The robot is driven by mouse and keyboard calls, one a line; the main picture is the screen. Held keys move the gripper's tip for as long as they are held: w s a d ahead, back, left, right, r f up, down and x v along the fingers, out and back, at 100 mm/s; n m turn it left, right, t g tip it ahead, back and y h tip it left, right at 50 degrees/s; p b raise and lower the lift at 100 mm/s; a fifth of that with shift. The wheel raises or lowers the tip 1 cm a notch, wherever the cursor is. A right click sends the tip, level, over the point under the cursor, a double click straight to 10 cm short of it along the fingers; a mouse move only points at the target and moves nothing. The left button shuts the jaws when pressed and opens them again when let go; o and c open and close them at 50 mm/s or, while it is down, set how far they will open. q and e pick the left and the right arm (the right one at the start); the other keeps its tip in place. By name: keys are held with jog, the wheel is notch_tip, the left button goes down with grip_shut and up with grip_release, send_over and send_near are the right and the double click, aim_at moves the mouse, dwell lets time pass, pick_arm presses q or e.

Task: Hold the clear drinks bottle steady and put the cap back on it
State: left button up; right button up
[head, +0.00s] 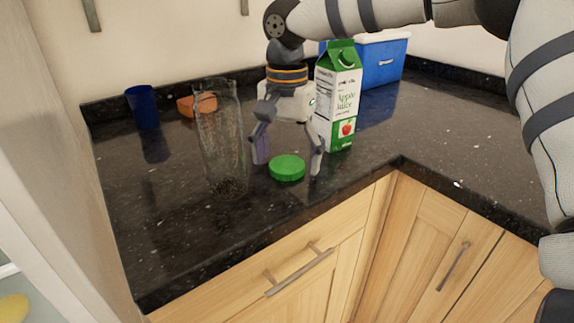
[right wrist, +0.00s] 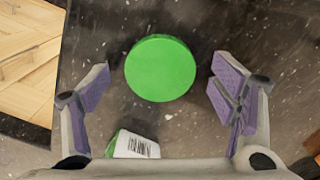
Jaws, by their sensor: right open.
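The clear drinks bottle (head: 220,140) stands upright on the dark granite counter, left of my right gripper in the head view. The green cap (head: 287,167) lies flat on the counter near the front edge, to the right of the bottle. My right gripper (head: 289,168) points down over the cap, open, with a finger on either side and nothing held. In the right wrist view the cap (right wrist: 160,68) shows as a green disc ahead of the fingertips, between the two fingers, apart from both. My left gripper is not in view.
A green and white apple juice carton (head: 338,100) stands just right of my right gripper. A blue cup (head: 142,107) and an orange bowl (head: 197,104) stand behind the bottle. A blue box (head: 382,62) is at the back. The counter at right is clear.

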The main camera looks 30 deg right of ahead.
aim_at(287, 165)
jog(key=c, duration=0.9)
jog(key=shift+o, duration=0.2)
jog(key=shift+r, duration=0.15)
jog(key=shift+r, duration=0.3)
notch_tip(287, 165, up, 3)
jog(key=shift+s, duration=0.1)
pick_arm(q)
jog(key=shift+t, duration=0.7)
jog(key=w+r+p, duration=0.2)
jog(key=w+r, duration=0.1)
pick_arm(e)
jog(key=s+a+r, duration=0.4)
jog(key=s+r, duration=0.5)
jog(key=s, duration=0.4)
jog(key=shift+r, duration=0.1)
